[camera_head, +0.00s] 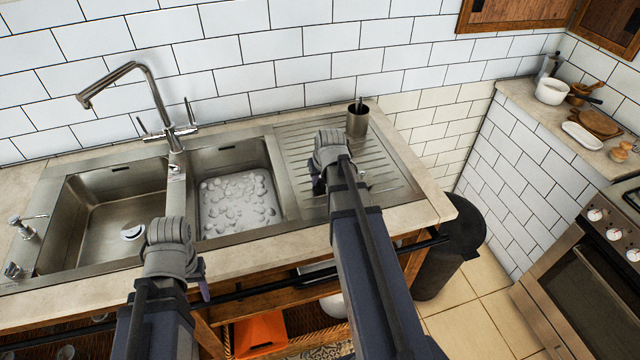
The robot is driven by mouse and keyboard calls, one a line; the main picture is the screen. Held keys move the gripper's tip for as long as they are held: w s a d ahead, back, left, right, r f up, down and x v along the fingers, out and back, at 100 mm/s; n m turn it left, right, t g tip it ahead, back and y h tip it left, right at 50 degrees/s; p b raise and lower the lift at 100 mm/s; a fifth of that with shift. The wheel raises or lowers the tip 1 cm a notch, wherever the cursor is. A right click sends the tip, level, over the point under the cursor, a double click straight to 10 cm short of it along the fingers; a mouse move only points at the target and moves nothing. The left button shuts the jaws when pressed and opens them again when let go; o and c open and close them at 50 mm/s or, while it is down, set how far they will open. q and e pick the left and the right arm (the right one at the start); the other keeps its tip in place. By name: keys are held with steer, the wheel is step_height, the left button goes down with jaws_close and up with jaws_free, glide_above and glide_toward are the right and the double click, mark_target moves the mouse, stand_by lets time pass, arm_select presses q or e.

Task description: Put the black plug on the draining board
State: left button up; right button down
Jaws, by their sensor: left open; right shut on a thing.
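The draining board (296,150) is the ribbed steel area to the right of the two sinks. My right gripper (320,186) is over its left front part. It is shut on a small dark thing, mostly hidden by my wrist, that appears to be the black plug; its outline is unclear. I cannot tell whether it touches the board. No other black plug shows. My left gripper (205,290) is open and low in front of the counter's front edge, below the sinks; its fingers are mostly hidden by its wrist.
A steel cup (357,121) with utensils stands at the board's back right. A dark bin (450,250) stands right of the counter.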

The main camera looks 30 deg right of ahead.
steer(key=shift+r, duration=0.1)
steer(key=c, duration=0.7)
jaws_free()
steer(key=shift+c, duration=0.2)
steer(key=shift+r, duration=0.15)
steer(key=p+v, duration=1.1)
steer(key=shift+s+r, duration=0.3)
steer(key=shift+a, duration=0.1)
